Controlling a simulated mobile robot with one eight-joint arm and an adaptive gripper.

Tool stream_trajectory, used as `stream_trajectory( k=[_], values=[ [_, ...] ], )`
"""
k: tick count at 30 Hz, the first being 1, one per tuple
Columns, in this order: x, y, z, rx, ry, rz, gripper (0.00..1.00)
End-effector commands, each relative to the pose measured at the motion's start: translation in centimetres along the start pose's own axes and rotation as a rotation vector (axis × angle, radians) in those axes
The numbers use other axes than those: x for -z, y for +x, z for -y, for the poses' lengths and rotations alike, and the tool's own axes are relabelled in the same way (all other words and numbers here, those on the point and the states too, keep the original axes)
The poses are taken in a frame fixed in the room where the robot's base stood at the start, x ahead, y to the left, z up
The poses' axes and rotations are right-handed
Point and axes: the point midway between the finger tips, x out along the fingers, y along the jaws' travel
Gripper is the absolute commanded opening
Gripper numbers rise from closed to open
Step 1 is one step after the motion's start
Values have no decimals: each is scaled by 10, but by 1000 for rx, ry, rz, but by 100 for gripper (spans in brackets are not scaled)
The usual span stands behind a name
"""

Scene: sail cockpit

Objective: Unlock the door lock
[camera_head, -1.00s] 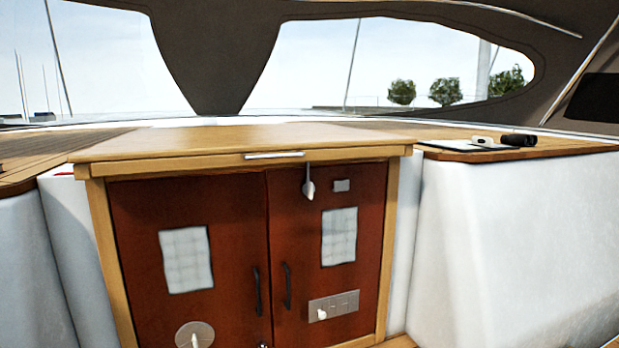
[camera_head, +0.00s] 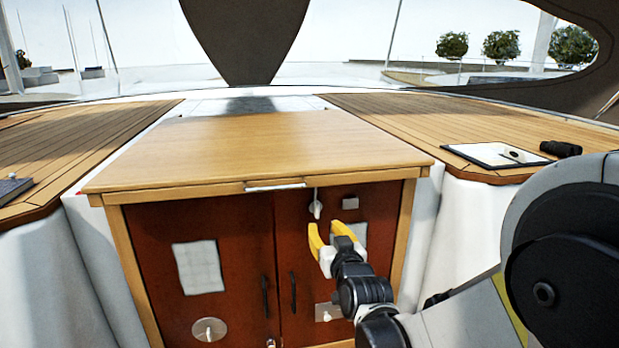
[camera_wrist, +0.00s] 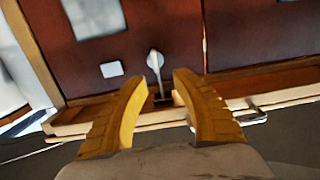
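The door lock is a small white lever (camera_head: 316,209) hanging from the top of the right red-brown cabinet door (camera_head: 370,205), just under the top's front edge. It also shows in the wrist view (camera_wrist: 155,62), its rounded end pointing away from the cabinet's top edge. My gripper (camera_head: 326,230) has yellow fingers and is open and empty, just below and slightly right of the lever in the head view. In the wrist view, the lever shows in the gap between the open fingers (camera_wrist: 160,85), apart from both. Both doors look closed.
The wooden cabinet top (camera_head: 265,150) overhangs just above the lever. A metal strip (camera_head: 275,185) sits on its front edge. Dark door handles (camera_head: 265,296) and a round plate (camera_head: 209,329) are lower. A clipboard (camera_head: 480,153) and a dark object (camera_head: 560,149) lie on the right deck.

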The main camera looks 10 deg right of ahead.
Motion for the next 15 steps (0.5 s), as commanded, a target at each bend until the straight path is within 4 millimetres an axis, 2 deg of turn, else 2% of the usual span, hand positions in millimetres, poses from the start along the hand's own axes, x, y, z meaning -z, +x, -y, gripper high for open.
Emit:
stream_trajectory(
  k=[1, 8, 15],
  values=[
    [10, 5, -1, -4, 0, -29, 32],
    [14, 20, -3, -13, 1, -80, 32],
    [16, 63, -4, -13, 0, -77, 32]
  ],
)
